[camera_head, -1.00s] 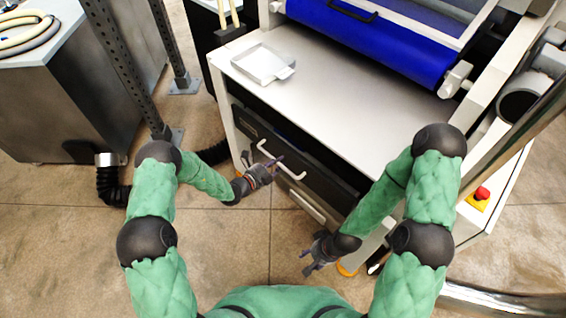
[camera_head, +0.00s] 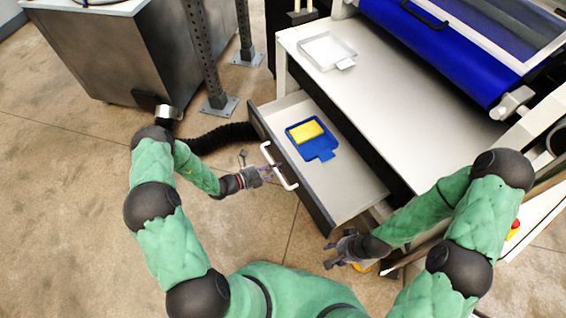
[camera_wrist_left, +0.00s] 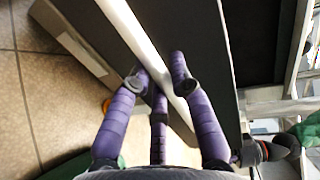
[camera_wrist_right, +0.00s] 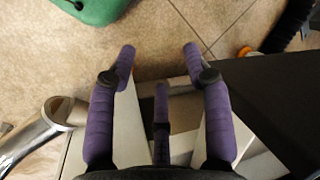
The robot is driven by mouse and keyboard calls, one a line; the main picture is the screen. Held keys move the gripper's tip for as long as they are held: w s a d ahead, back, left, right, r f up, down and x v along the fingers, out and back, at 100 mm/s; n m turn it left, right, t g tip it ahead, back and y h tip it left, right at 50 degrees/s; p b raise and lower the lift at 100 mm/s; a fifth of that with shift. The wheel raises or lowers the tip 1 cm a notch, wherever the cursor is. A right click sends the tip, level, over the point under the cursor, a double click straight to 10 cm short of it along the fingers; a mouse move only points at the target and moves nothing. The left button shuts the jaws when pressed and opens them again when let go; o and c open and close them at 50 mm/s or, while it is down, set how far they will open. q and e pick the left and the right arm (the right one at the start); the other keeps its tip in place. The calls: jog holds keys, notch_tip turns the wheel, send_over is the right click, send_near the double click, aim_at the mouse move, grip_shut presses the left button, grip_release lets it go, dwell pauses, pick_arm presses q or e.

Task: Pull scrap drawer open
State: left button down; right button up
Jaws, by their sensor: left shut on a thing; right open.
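The scrap drawer (camera_head: 352,196) stands open below the white worktop in the head view, its dark front (camera_head: 300,192) well out from the cabinet. A white bar handle (camera_head: 279,167) runs along that front. My left gripper (camera_head: 268,173) is shut on the handle; in the left wrist view the purple fingers (camera_wrist_left: 160,75) lie on both sides of the white bar (camera_wrist_left: 140,35). Inside the drawer lies a blue tray (camera_head: 318,150) with a yellow block (camera_head: 307,132) on it. My right gripper (camera_head: 336,250) is open and empty in front of the drawer's right end.
A white tray (camera_head: 326,50) sits on the worktop (camera_head: 400,110). The blue roller (camera_head: 430,50) is at the back. A black hose (camera_head: 225,137) and steel posts (camera_head: 213,60) stand left of the drawer. The floor (camera_head: 80,200) at the left is clear.

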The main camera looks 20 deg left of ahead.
pick_arm(q)
jog(key=shift+s+a, duration=0.2)
jog(key=shift+s, duration=0.1)
jog(key=c, duration=1.1)
grip_release()
jog(key=v, duration=1.2)
